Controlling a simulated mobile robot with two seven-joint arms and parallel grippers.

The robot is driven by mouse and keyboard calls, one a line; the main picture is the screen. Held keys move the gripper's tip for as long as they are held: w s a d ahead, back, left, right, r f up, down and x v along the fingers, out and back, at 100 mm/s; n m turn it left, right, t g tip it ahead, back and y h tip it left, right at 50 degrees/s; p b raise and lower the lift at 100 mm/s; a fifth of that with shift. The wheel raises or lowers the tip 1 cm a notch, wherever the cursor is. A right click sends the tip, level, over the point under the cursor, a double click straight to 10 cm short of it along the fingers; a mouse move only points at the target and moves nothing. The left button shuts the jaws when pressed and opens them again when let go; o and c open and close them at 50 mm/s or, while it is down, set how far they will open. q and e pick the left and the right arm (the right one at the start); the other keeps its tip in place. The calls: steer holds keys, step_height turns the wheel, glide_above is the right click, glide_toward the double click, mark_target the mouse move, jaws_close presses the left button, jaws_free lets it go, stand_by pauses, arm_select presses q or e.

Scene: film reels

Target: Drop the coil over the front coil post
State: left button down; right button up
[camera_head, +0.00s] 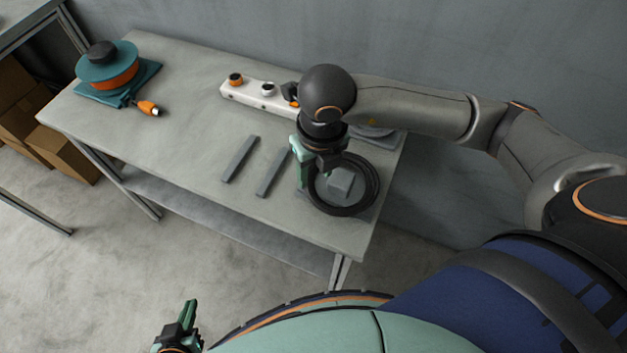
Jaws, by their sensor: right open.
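The black coil (374,183) is a ring at the right front of the table. It surrounds the grey block-like front coil post (341,184) and looks low, near the grey base under it; whether it lies fully flat I cannot tell. My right gripper (314,175) points down at the coil's left side, its fingers open, one left of the rim and one near the ring's inside. The wrist hides the coil's upper left part. My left gripper (183,322) is at the bottom left, off the table and far from the coil; its finger gap is unclear.
A teal and orange reel (122,75) with an orange plug (148,108) is at the far left. A white strip with knobs (250,94) lies at the back. Two grey bars (240,159) lie left of the coil. A grey base (390,137) shows partly behind my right arm.

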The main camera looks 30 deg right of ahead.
steer(key=shift+s+r, duration=0.15)
steer(key=shift+r, duration=0.65)
steer(key=shift+s+r, duration=0.1)
steer(key=shift+r, duration=0.7)
stand_by(0.9)
